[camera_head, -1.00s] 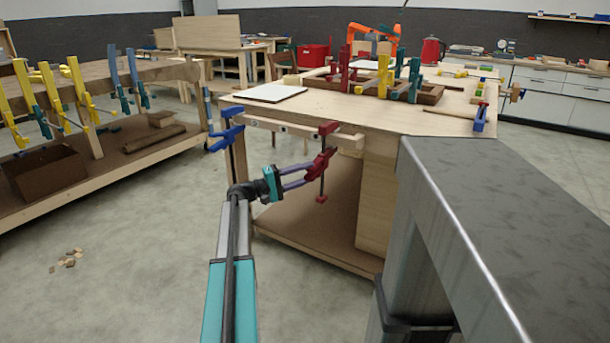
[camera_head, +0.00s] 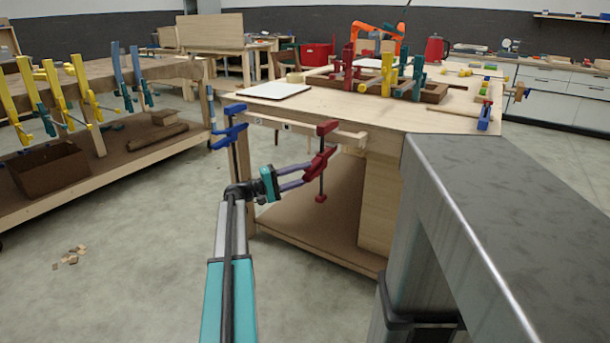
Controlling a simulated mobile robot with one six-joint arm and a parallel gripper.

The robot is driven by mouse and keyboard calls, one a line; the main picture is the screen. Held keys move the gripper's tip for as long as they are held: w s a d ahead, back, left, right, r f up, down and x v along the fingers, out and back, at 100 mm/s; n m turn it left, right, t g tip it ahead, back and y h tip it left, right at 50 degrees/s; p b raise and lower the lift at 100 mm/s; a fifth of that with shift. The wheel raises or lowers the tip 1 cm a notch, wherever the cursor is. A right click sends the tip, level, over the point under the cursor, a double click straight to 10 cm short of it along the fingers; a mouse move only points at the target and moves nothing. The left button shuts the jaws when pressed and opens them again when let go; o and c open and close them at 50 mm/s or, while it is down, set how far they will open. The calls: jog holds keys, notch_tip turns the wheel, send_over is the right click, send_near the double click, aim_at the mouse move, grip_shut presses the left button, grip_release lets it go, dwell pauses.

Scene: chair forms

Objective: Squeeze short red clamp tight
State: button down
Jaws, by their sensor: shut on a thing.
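The short red clamp (camera_head: 322,162) hangs at the front edge of the wooden workbench (camera_head: 420,118), its bar upright. Its upper red jaw sits at the wooden strip (camera_head: 300,128) along the bench edge, and its red foot hangs below. My gripper (camera_head: 308,178) reaches in from the left with two purple-grey fingers and is shut on the clamp's darker red middle part. The fingertips are partly hidden against the red part. I cannot tell how firmly the jaws press on the strip.
A blue clamp (camera_head: 229,130) is on the left end of the same strip. A grey metal beam (camera_head: 510,210) fills the right foreground. Open floor (camera_head: 130,270) lies to the left.

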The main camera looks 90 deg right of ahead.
aim_at(321, 161)
jog(key=shift+w+a+r, duration=0.1)
jog(key=c, duration=1)
grip_release()
jog(key=shift+c, duration=0.2)
jog(key=shift+r, duration=0.6)
jog(key=shift+s+d+f, duration=0.1)
jog(key=shift+s+d, duration=0.45)
jog(key=shift+s, duration=0.2)
jog(key=shift+s+d, duration=0.1)
jog(key=shift+s, duration=0.05)
